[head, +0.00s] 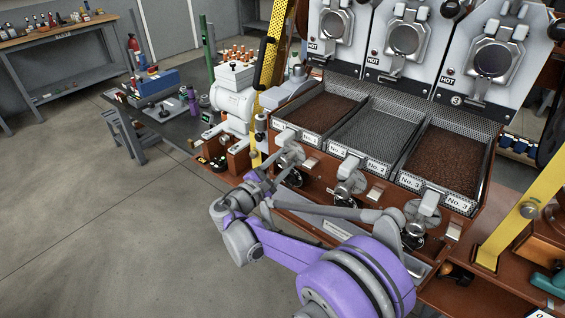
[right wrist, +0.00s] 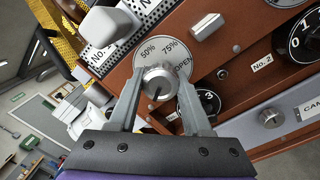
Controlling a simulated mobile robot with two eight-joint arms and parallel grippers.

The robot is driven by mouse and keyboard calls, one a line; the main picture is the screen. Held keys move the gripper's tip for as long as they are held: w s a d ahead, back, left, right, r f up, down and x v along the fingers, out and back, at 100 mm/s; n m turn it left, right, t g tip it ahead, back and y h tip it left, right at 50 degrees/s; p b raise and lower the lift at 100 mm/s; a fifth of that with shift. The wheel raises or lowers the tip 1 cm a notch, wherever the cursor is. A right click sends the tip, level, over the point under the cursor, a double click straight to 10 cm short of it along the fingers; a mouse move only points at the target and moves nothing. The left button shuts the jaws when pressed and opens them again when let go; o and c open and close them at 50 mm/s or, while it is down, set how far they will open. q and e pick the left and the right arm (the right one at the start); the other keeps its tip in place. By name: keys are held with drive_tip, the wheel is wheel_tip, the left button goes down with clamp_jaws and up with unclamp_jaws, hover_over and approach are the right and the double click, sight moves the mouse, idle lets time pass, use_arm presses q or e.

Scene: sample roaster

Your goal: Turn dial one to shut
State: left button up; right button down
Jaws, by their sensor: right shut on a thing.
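Dial one is a round silver knob (right wrist: 158,83) on a grey plate marked 50%, 75% and OPEN in the right wrist view. Its plate also shows at the left end of the wooden front in the head view (head: 291,155). My right gripper (right wrist: 161,90) has one finger on each side of the knob and is shut on it. A dark mark shows on the knob's lower face; I cannot tell which setting it points to. The shut marking is not readable, with that side of the plate partly behind the gripper. My left gripper is not in view.
A black numbered knob (right wrist: 207,101) sits close beside the right finger. Two similar dials (head: 350,183) (head: 421,213) stand farther right along the front. Trays No. 1 (head: 306,137), No. 2 and No. 3 lie above. A yellow post (head: 524,212) stands at right.

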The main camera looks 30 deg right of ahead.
drive_tip(key=shift+f, duration=0.1)
idle(0.3)
drive_tip(key=shift+c, duration=1.8)
unclamp_jaws()
drive_tip(key=v, duration=1.1)
